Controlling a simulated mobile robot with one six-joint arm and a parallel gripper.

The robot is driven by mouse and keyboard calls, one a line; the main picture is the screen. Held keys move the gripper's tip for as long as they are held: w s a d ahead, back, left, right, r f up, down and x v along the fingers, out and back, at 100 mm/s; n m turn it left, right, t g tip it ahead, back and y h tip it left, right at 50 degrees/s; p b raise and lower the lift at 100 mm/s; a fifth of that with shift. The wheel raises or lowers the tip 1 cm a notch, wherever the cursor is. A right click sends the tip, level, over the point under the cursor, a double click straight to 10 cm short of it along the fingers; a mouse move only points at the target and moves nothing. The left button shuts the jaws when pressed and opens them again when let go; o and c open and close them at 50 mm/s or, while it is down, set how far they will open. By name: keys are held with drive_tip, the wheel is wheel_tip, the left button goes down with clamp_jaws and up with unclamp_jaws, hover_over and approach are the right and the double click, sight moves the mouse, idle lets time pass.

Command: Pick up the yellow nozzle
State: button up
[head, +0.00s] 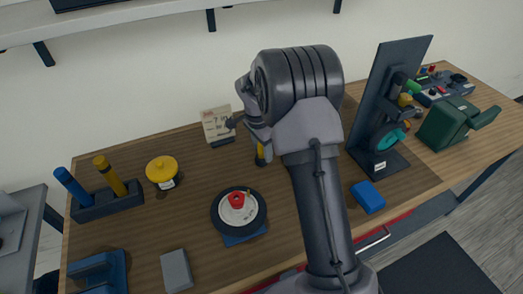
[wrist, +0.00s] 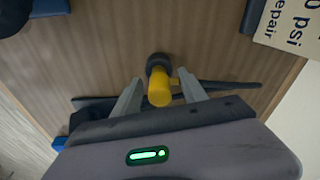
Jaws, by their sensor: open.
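The yellow nozzle (wrist: 159,92) has a dark round end and stands out against the wood bench in the wrist view. In the head view, a small part of the yellow nozzle (head: 261,154) shows beside my arm, which hides the rest. My gripper (wrist: 160,79) is open, with one finger on each side of the nozzle. I cannot tell whether either finger touches it. In the head view my wrist covers most of the gripper.
A round dark disc with a red part (head: 238,210) lies on the bench (head: 140,235) left of my arm. A yellow-topped container (head: 161,169) and a rack with blue and yellow handles (head: 107,201) stand farther left. A dark upright stand (head: 378,105) and blue block (head: 367,197) are right.

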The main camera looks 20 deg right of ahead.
clamp_jaws()
drive_tip(key=shift+r, duration=0.1)
